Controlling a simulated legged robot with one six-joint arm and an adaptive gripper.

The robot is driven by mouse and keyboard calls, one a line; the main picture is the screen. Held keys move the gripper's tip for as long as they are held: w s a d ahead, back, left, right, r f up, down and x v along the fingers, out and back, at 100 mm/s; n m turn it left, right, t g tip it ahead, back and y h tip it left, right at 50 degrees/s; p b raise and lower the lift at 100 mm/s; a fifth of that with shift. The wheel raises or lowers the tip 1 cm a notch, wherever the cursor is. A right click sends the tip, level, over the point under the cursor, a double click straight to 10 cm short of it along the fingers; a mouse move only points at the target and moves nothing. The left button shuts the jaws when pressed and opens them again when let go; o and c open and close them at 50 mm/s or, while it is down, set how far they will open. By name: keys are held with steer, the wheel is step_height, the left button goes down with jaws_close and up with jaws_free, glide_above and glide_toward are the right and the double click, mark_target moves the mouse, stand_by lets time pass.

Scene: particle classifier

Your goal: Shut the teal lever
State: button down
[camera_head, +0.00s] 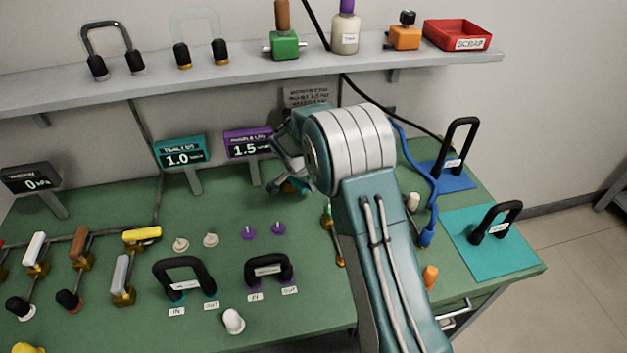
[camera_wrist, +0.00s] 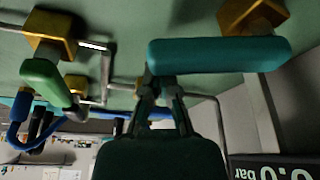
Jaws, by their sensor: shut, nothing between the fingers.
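The teal lever (camera_wrist: 218,54) is a thick rounded bar lying across the upper middle of the wrist view. A brass valve body (camera_wrist: 255,14) is just above its right part, and a grey pipe (camera_wrist: 262,100) runs down from there, roughly crosswise to the bar. My gripper (camera_wrist: 162,88) is shut and empty, with its fingertips at the bar's left end; I cannot tell whether they touch it. In the head view my gripper (camera_head: 288,168) is low over the back of the green bench, and my arm hides most of the lever area.
A green lever (camera_wrist: 45,82) on another brass valve is at left in the wrist view. A teal display (camera_head: 180,152) reads 1.0 and a purple display (camera_head: 248,142) reads 1.5. Several coloured levers and black handles stand on the bench (camera_head: 110,215). A shelf (camera_head: 240,72) overhangs the back.

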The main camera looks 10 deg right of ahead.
mark_target(301, 193)
steer(key=a+m, duration=0.1)
steer(key=m, duration=0.1)
steer(key=s+a+m+g, duration=0.1)
steer(key=shift+s+a+m, duration=0.15)
steer(key=shift+a+m, duration=0.05)
steer(key=shift+m, duration=0.2)
steer(key=shift+s+a, duration=0.15)
steer(key=shift+a, duration=0.35)
